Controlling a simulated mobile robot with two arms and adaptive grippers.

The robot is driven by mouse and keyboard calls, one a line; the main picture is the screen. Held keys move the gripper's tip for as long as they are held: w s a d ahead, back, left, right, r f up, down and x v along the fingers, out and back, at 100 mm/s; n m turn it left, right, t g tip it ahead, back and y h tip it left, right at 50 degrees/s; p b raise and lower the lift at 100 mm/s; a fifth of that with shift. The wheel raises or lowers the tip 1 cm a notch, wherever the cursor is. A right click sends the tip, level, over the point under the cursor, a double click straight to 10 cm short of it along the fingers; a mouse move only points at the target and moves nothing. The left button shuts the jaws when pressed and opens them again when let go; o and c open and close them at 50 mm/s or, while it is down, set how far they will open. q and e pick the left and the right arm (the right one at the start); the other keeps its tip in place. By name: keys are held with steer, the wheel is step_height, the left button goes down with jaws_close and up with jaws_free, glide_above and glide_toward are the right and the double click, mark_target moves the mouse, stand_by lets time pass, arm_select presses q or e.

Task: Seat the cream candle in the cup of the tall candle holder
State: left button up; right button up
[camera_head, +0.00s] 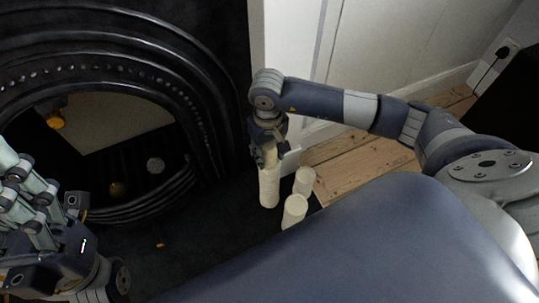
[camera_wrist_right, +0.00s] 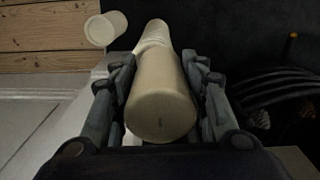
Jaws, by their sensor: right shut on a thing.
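The cream candle (camera_wrist_right: 160,105) is a thick pale cylinder. My right gripper (camera_head: 268,152) is shut on it, with one finger on each side in the right wrist view. In the right wrist view the holder (camera_wrist_right: 154,33) shows beyond the candle's far end. The candle overlaps the holder's top, so the cup is hidden and I cannot tell whether they touch. My left gripper (camera_head: 35,205) is at the left edge, away from the holder; its jaw opening is unclear.
A black fireplace (camera_head: 205,100) stands at left. Bare floorboards (camera_head: 365,160) lie to the right, beside a white wall.

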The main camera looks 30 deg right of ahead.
mark_target(269, 155)
steer(key=shift+w+d+f, duration=0.1)
steer(key=shift+w+d, duration=0.4)
steer(key=shift+w, duration=0.2)
steer(key=shift+f+b, duration=0.85)
steer(key=shift+f, duration=0.85)
steer(key=shift+f, duration=0.2)
steer(key=o, duration=1.2)
steer(key=shift+c, duration=0.2)
steer(key=shift+r, duration=0.15)
